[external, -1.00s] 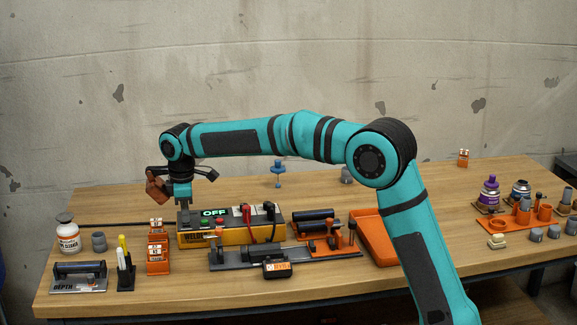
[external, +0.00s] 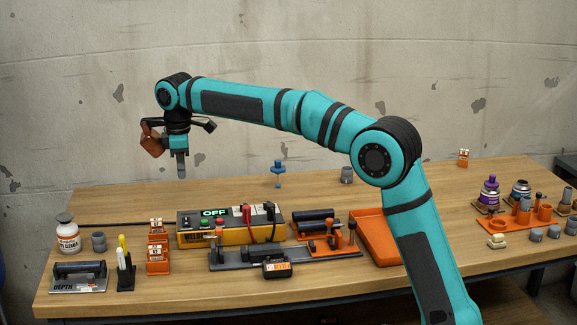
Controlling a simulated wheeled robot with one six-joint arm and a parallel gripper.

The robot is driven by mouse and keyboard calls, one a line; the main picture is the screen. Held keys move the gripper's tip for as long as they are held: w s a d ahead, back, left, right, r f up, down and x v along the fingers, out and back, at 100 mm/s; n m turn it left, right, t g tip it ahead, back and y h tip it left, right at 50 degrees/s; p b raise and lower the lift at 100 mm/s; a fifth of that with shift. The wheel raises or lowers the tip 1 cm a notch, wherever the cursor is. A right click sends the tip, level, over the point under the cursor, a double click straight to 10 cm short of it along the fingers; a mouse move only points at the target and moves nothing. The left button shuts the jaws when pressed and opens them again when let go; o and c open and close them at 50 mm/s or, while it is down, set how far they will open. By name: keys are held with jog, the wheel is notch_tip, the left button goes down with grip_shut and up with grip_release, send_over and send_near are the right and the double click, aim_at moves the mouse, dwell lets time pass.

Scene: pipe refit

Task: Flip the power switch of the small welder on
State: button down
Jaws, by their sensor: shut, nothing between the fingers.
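The small welder (external: 232,233) is a yellow and black box on the bench, left of the middle. Its display (external: 214,212) reads OFF in green. My gripper (external: 181,176) is shut and empty. It points down in the air above and a little left of the welder, clear of it.
An orange block stand (external: 157,259) stands left of the welder. A pipe clamp fixture (external: 225,258) lies in front. An orange tray (external: 372,236) is to the right. A white bottle (external: 68,238) and a pen holder (external: 125,277) stand at the left. The bench behind the welder is mostly free.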

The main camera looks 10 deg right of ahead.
aim_at(186, 218)
jog(key=shift+r, duration=0.2)
dwell(0.3)
jog(key=shift+w+r+t, duration=0.1)
jog(key=shift+w+t, duration=0.1)
jog(key=shift+t, duration=0.1)
jog(key=f, duration=0.4)
jog(key=w+f, duration=0.1)
jog(key=f, duration=0.4)
jog(key=w+f, duration=0.1)
jog(key=f, duration=0.4)
